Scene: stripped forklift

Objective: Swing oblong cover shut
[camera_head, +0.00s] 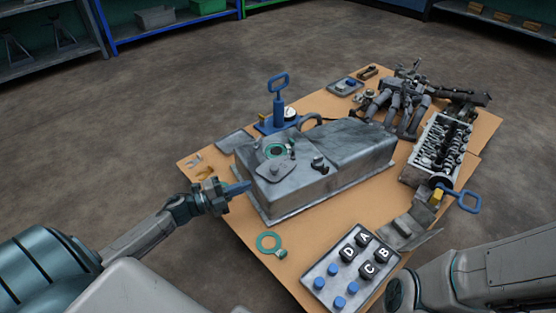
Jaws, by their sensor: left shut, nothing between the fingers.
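The oblong cover (276,171) is a flat grey plate on top of the grey metal tank (345,150), near its left end. The cover lies to the front of a round opening (276,151) with a green rim, and the opening shows largely uncovered. My left gripper (240,187) is shut and empty, just left of the tank's near left side, below the level of the cover. Whether its tips touch the tank I cannot tell. My right arm shows at the lower right, but its gripper is out of view.
A blue pump with a loop handle (279,108) stands behind the tank. An engine block (437,150) and dark machine parts (395,98) fill the right side.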

